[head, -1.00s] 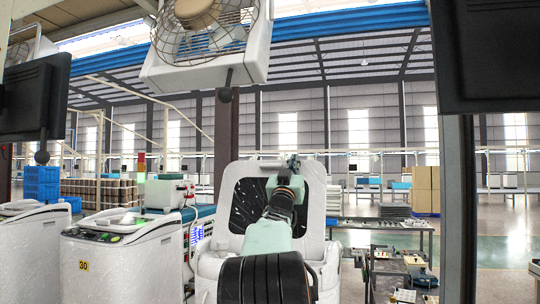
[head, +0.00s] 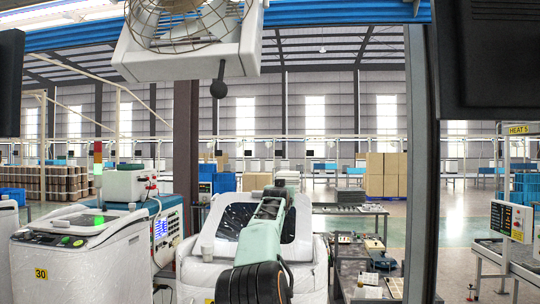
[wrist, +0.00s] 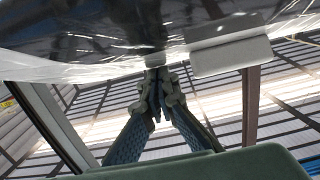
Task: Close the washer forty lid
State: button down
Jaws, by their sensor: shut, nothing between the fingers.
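The white washer (head: 192,273) stands in the middle of the head view, behind my arm. Its lid (head: 232,220) has a dark glossy panel and a pale rim, and it is tilted, partly open. My arm crosses in front of the lid and hides part of it. In the wrist view the lid (wrist: 95,45) fills the top, with a pale rectangular tab (wrist: 230,56) on its edge. My gripper (wrist: 156,75) is shut and empty, with its fingertips at the lid's edge; I cannot tell whether they touch it. The washer's number is not readable.
A similar washer marked 30 (head: 75,262) stands at the left, its top shut. A machine with a control panel (head: 165,235) is between them. A low workbench (head: 362,268) with parts is to the right. A post (head: 420,180) and a hanging fan (head: 190,40) are nearby.

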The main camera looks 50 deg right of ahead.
jog(key=shift+w+d+f+y, duration=0.15)
jog(key=shift+d+f, duration=0.15)
jog(key=shift+f, duration=0.25)
jog(key=shift+w+d+f+y, duration=0.15)
jog(key=shift+d+f, duration=0.1)
jog(key=shift+f, duration=0.25)
jog(key=shift+a, duration=0.1)
